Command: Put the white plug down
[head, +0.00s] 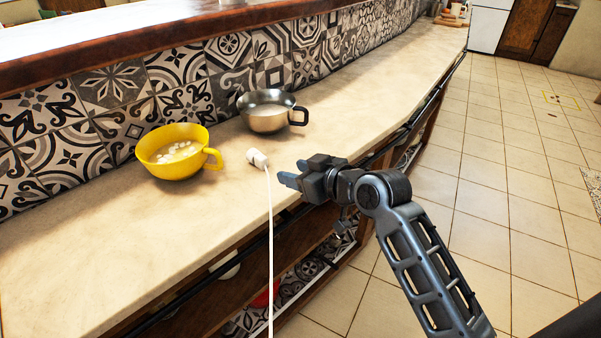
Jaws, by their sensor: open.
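The white plug (257,158) lies on the beige counter (100,235), between the yellow cup and the counter's front edge. Its white cord (271,250) runs over the front edge and hangs down out of view. My gripper (288,173) is open and empty, just to the right of the plug, with its fingers pointing left toward it. A small gap shows between the fingertips and the plug.
A yellow cup (165,160) with white pieces in it stands left of the plug. A metal pan (268,118) with a dark handle stands behind it. A patterned tile wall (115,88) bounds the counter's back. The counter's left front is clear.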

